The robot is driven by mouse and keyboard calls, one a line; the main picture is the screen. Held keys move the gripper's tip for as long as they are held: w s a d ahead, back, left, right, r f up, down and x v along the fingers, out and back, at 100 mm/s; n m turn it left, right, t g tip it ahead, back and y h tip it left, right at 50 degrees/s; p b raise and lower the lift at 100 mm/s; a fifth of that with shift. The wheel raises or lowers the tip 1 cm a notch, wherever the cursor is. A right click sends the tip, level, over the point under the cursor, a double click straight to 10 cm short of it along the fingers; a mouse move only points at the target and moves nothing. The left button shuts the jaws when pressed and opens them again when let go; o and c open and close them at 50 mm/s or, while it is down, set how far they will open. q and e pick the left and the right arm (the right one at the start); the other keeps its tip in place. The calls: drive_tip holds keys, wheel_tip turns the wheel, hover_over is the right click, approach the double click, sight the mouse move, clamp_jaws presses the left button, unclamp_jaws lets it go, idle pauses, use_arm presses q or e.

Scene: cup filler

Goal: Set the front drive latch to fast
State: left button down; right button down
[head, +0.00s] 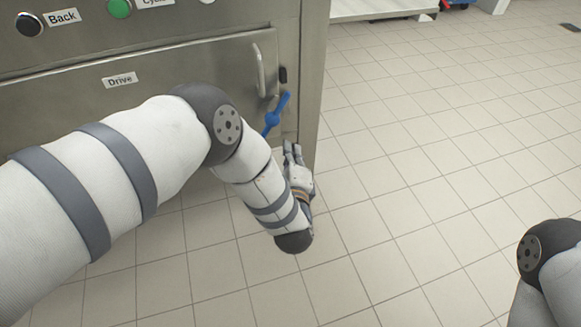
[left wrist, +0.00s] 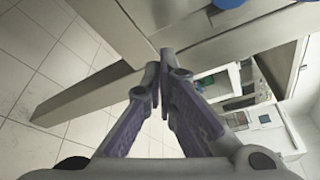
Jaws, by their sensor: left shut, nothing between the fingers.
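The drive latch is a blue lever (head: 276,115) at the right edge of the metal cabinet front, beside the panel labelled "Drive" (head: 119,80). It slants, with its upper end to the right. No fast or slow marking is readable. My left gripper (head: 292,148) is shut and empty, just below and right of the lever, apart from it in the picture. Its closed fingers (left wrist: 165,58) fill the middle of the left wrist view. A blue part (left wrist: 229,3) shows at that view's top edge, probably the lever. My right gripper is out of view.
The Drive panel has a vertical metal handle (head: 260,70) with a small black part (head: 283,75) beside it. Above are a black button (head: 28,24) labelled "Back" and a green button (head: 119,8). Open tiled floor (head: 430,180) lies right of the cabinet.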

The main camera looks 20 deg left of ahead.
use_arm(q)
drive_tip(key=a, duration=0.1)
drive_tip(key=a+r+p, duration=0.1)
drive_tip(key=a, duration=0.1)
drive_tip(key=shift+s+a+r+p, duration=0.15)
drive_tip(key=shift+s+r+p, duration=0.15)
drive_tip(key=shift+s+r, duration=0.1)
